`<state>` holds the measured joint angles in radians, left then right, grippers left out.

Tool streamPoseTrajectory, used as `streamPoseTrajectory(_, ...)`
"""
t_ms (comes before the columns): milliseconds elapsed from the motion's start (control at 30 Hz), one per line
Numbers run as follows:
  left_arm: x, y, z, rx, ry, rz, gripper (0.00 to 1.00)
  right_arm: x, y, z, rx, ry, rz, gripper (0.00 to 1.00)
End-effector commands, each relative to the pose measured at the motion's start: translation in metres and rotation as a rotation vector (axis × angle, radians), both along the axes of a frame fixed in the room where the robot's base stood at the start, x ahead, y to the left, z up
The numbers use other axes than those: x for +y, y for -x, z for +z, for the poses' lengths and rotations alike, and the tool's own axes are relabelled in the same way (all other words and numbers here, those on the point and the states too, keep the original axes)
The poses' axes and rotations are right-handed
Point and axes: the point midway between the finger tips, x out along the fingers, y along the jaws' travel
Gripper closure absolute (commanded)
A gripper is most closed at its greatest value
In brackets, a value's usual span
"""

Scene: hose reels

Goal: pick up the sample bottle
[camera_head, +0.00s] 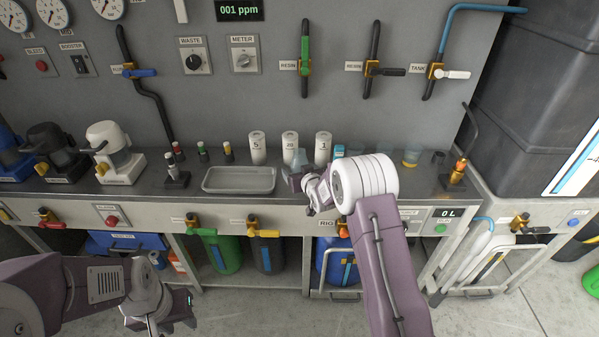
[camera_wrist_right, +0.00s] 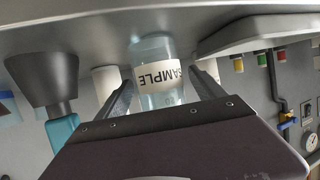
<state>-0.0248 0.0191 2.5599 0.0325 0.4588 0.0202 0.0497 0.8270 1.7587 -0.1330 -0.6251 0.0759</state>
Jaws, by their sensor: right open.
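The sample bottle (camera_wrist_right: 158,78), clear with a white SAMPLE label, shows upside down in the right wrist view. It stands between the two spread fingers of my right gripper (camera_wrist_right: 163,95), with the fingers apart on either side. Whether either finger touches it I cannot tell.
A metal tray (camera_head: 239,192) lies just left of my right gripper. White numbered cylinders (camera_head: 257,148) stand behind on the bench (camera_head: 425,188). A dark cone-shaped item (camera_wrist_right: 42,78) and a teal item (camera_wrist_right: 61,131) are beside the bottle in the wrist view. Valves and a panel line the wall.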

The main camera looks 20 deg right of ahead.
Motion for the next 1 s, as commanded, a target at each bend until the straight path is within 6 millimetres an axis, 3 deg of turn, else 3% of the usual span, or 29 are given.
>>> streamPoseTrajectory(67, 0.000, 0.000, 0.000, 0.000, 0.000, 0.000, 0.64, 0.000, 0.000, 0.000, 0.000, 0.000, 0.000, 0.24)
streamPoseTrajectory(300, 0.000, 0.000, 0.000, 0.000, 0.000, 0.000, 0.64, 0.000, 0.000, 0.000, 0.000, 0.000, 0.000, 0.91)
streamPoseTrajectory(333, 0.000, 0.000, 0.000, 0.000, 0.000, 0.000, 0.64, 0.000, 0.000, 0.000, 0.000, 0.000, 0.000, 0.96)
streamPoseTrajectory(667, 0.000, 0.000, 0.001, 0.000, 0.000, 0.000, 0.64, 0.000, 0.000, 0.004, -0.001, 0.000, 0.000, 0.96)
streamPoseTrajectory(1000, 0.000, 0.000, 0.008, 0.000, 0.000, 0.000, 0.64, 0.000, 0.000, 0.039, -0.004, 0.000, 0.000, 0.96)
